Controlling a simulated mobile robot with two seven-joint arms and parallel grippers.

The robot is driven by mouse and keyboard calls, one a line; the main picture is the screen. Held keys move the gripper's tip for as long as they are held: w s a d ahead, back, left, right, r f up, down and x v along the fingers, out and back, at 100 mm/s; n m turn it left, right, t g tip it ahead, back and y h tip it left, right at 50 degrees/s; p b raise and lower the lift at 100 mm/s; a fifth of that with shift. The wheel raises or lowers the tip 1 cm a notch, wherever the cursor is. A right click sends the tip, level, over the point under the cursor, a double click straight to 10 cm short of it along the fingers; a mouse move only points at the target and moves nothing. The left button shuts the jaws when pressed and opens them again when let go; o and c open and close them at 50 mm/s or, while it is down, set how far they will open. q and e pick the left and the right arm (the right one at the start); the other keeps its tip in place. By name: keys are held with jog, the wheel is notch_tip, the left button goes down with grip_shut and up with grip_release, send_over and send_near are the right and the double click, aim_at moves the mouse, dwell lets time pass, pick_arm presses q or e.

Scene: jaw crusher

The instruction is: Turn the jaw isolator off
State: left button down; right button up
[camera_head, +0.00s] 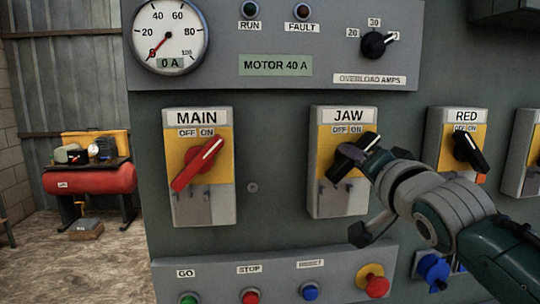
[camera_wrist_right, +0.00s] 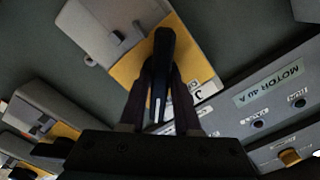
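The jaw isolator (camera_head: 330,190) is a grey and yellow box labelled JAW, with OFF and ON marks above a black rotary handle (camera_head: 342,168). The handle tilts up to the right, its upper end toward ON. My right gripper (camera_head: 368,158) reaches in from the right at this handle. In the right wrist view the black handle (camera_wrist_right: 162,60) stands between the two dark fingers (camera_wrist_right: 162,88), which appear to close on its sides. The hand hides part of the handle and the box's right side. My left gripper is not in view.
The MAIN isolator (camera_head: 198,195), left, has a red handle toward ON. The RED isolator (camera_head: 455,125), right, has a black handle tilted up-left toward OFF. Below is a button panel (camera_head: 235,270); above, a panel with an ammeter (camera_head: 170,35). A red compressor (camera_head: 90,180) stands far left.

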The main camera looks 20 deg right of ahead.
grip_shut()
jog(key=shift+n, duration=0.4)
jog(key=n, duration=0.3)
jog(key=shift+r+p, duration=0.1)
jog(key=shift+p, duration=0.3)
jog(key=n, duration=0.3)
jog(key=shift+n, duration=0.3)
jog(key=n+p, duration=0.1)
jog(key=n, duration=0.9)
jog(key=shift+a, duration=0.1)
jog(key=shift+n, duration=0.4)
